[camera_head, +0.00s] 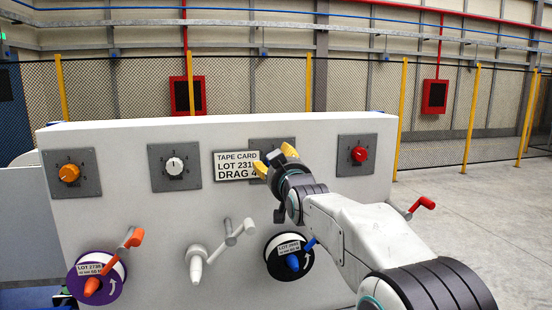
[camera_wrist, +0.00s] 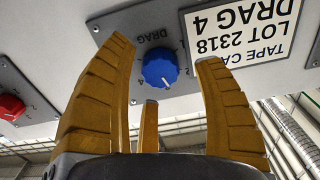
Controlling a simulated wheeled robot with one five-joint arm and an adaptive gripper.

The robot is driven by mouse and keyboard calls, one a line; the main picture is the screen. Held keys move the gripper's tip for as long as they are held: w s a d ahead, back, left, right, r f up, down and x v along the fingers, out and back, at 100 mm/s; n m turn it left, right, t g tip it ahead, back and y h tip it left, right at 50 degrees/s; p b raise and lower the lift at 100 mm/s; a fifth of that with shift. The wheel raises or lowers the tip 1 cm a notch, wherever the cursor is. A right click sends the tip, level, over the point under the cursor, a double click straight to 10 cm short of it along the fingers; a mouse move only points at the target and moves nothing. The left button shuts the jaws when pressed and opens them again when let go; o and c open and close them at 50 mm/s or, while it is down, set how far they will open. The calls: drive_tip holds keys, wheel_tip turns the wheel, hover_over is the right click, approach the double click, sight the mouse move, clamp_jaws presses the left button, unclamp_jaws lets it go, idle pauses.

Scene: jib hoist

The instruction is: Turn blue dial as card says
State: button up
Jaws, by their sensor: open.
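The blue dial (camera_wrist: 158,67) sits on a grey plate marked DRAG in the wrist view, which is upside down. A small white mark shows near the dial's lower edge in that view; the numbers around it are hard to read. The white tape card (camera_head: 237,166) reads LOT 2318, DRAG 4, and also shows in the wrist view (camera_wrist: 245,32). My gripper (camera_head: 275,159) is open in front of the dial's plate (camera_head: 284,145) and hides the dial in the head view. In the wrist view its yellow fingers (camera_wrist: 165,50) stand either side of the dial, apparently not touching it.
Orange (camera_head: 69,173), white (camera_head: 174,165) and red (camera_head: 359,154) dials sit along the same white panel (camera_head: 130,215). Below are a purple reel (camera_head: 112,284), a grey crank (camera_head: 234,238) and a black reel (camera_head: 303,266) with a blue knob. A red-handled crank (camera_head: 421,204) sticks out right.

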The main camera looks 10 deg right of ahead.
drive_tip(key=shift+w, duration=0.85)
drive_tip(key=shift+c, duration=0.4)
drive_tip(key=shift+s, duration=0.1)
drive_tip(key=c, duration=1.1)
